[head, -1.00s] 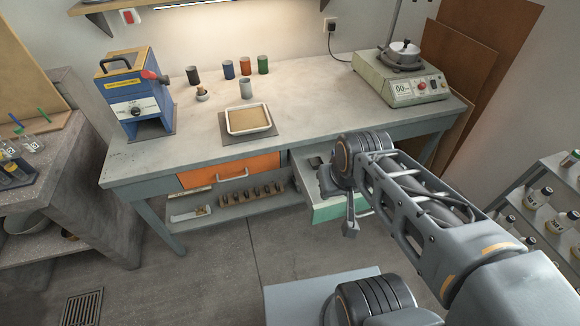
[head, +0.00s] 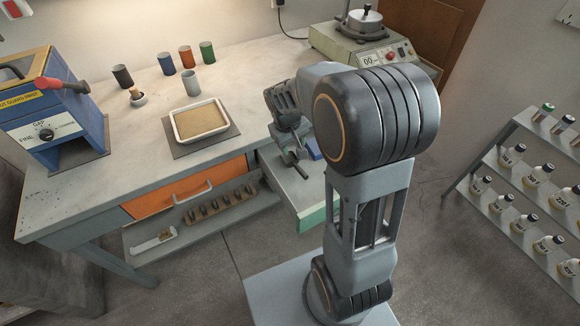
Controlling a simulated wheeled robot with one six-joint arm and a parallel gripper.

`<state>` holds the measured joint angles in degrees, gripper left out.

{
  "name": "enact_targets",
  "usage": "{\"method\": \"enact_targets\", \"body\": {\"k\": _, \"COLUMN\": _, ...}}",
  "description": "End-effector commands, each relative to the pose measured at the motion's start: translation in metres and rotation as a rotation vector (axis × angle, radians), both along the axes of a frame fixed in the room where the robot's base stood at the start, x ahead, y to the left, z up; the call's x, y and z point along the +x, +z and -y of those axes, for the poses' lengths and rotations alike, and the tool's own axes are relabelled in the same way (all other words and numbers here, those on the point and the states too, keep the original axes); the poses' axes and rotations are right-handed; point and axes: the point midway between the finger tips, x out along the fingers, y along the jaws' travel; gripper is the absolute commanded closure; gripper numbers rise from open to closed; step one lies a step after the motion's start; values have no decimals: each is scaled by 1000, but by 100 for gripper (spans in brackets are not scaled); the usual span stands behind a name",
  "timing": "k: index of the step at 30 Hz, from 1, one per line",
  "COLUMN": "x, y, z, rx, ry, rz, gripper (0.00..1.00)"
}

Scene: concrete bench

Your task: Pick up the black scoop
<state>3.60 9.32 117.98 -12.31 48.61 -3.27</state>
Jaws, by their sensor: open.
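I cannot make out the black scoop clearly in the head view; my arm covers much of the open green-fronted drawer (head: 311,219). My gripper (head: 297,165) is over this drawer, pointing down into it, with its jaws open. My own wrist and arm hide part of the jaws and the drawer's right side. A small blue thing (head: 314,149) shows in the drawer just right of the gripper. I cannot tell whether the gripper touches anything there.
The orange drawer (head: 185,188) is shut. A white tray (head: 200,119) lies on a dark mat on the bench (head: 105,185), with several cups behind it. A bottle rack (head: 520,170) stands right.

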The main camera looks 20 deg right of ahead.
Motion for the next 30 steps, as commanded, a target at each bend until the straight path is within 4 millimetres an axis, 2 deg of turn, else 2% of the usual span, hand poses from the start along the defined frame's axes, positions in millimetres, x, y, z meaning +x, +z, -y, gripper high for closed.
{"method": "enact_targets", "body": {"k": 1, "x": 7, "y": -17, "z": 4, "rx": -8, "ry": 5, "rz": -16, "gripper": 50}}
{"method": "enact_targets", "body": {"k": 7, "x": 20, "y": -52, "z": 14, "rx": -25, "ry": 19, "rz": -47, "gripper": 50}}
{"method": "enact_targets", "body": {"k": 15, "x": 21, "y": -100, "z": 25, "rx": -26, "ry": 18, "rz": -50, "gripper": 50}}
{"method": "enact_targets", "body": {"k": 21, "x": 22, "y": -121, "z": 29, "rx": -26, "ry": 18, "rz": -48, "gripper": 50}}
{"method": "enact_targets", "body": {"k": 26, "x": 22, "y": -127, "z": 31, "rx": -25, "ry": 17, "rz": -47, "gripper": 50}}
{"method": "enact_targets", "body": {"k": 30, "x": 21, "y": -143, "z": 34, "rx": -25, "ry": 16, "rz": -50, "gripper": 50}}
